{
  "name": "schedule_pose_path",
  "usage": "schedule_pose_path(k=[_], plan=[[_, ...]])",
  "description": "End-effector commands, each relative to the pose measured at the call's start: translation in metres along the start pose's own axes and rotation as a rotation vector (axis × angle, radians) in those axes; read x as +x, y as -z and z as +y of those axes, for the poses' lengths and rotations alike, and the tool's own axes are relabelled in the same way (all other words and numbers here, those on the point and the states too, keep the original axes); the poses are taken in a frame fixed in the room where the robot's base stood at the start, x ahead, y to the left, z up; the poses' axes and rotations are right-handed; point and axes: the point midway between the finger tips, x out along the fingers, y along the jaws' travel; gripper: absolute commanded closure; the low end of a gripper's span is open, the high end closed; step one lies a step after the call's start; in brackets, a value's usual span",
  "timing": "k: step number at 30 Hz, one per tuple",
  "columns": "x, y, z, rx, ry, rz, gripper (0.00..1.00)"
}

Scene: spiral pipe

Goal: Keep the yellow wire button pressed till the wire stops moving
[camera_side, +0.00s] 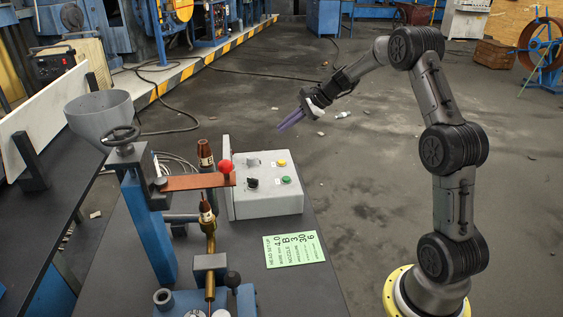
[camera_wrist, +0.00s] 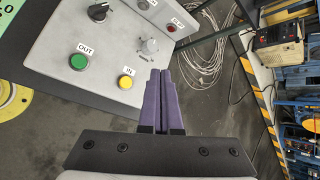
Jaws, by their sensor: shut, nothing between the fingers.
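The yellow button (camera_wrist: 126,82), labelled IN, sits on the sloped face of the grey control box (camera_wrist: 60,35) in the wrist view. It also shows in the side view (camera_side: 282,163), on the box (camera_side: 262,205). A green button (camera_wrist: 79,62), labelled OUT, is beside it. My gripper (camera_side: 279,129) has purple fingers and is shut and empty. In the side view it hangs in the air to the upper right of the box, apart from the button. In the wrist view the fingertips (camera_wrist: 161,72) appear just right of the yellow button. I cannot make out the wire itself.
The box also carries a black knob (camera_side: 252,183) and a grey knob (camera_wrist: 149,46). A green note card (camera_side: 294,249) lies in front. The air right of the box is clear.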

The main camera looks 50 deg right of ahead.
Motion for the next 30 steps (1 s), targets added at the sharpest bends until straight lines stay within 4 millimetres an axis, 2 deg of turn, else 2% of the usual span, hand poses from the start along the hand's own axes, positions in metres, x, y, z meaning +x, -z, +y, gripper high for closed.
schedule_pose_path(k=[8,21,30], plan=[[0.008,0.005,0.006,0.001,-0.002,-0.001,1.0],[0.047,0.033,0.035,0.001,-0.003,-0.001,1.0],[0.06,0.043,0.044,0.0,0.0,0.0,1.0]])
